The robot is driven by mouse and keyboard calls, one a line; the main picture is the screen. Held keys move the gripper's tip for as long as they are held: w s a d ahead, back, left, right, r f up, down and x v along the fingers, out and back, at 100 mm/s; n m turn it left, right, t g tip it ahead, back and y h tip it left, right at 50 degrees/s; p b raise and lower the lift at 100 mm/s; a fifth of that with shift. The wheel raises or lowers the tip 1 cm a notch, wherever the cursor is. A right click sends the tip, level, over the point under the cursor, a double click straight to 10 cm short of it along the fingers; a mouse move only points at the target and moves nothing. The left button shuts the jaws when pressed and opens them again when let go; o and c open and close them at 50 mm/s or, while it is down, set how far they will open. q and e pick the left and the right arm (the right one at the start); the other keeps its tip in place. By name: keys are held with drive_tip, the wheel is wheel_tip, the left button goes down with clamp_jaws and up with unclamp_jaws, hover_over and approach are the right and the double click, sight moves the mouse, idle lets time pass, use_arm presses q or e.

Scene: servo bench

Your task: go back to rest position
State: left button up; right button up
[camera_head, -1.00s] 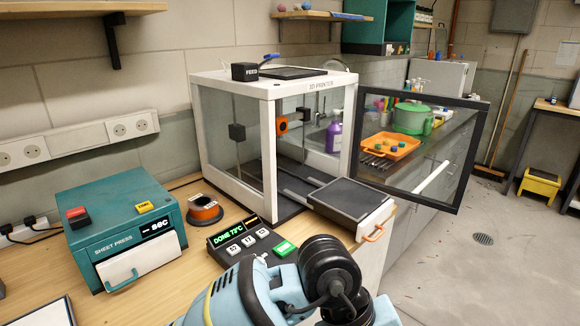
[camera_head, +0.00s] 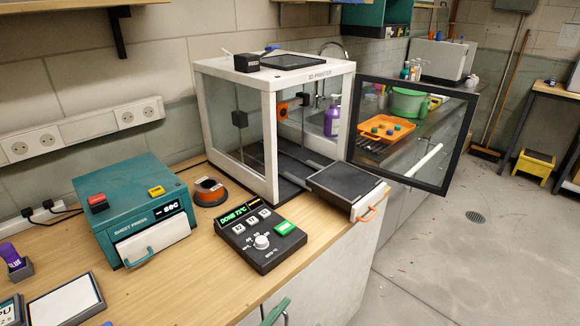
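Neither of my grippers shows in the head view, and no part of my arms is in it. The 3D printer (camera_head: 228,66) stands on the wooden bench with its glass door (camera_head: 440,140) swung open to the right. Its dark print bed (camera_head: 346,184) with an orange handle is slid out at the front and looks bare. The control box (camera_head: 262,238) in front of it shows a green "DONE" reading. The teal sheet press (camera_head: 125,208) stands to the left.
An orange spool (camera_head: 208,192) sits between press and printer. A white-topped pad (camera_head: 67,303) and a purple-topped stamp (camera_head: 10,254) are at the lower left. Beyond the door are an orange tray (camera_head: 388,128) and a green tub (camera_head: 407,103).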

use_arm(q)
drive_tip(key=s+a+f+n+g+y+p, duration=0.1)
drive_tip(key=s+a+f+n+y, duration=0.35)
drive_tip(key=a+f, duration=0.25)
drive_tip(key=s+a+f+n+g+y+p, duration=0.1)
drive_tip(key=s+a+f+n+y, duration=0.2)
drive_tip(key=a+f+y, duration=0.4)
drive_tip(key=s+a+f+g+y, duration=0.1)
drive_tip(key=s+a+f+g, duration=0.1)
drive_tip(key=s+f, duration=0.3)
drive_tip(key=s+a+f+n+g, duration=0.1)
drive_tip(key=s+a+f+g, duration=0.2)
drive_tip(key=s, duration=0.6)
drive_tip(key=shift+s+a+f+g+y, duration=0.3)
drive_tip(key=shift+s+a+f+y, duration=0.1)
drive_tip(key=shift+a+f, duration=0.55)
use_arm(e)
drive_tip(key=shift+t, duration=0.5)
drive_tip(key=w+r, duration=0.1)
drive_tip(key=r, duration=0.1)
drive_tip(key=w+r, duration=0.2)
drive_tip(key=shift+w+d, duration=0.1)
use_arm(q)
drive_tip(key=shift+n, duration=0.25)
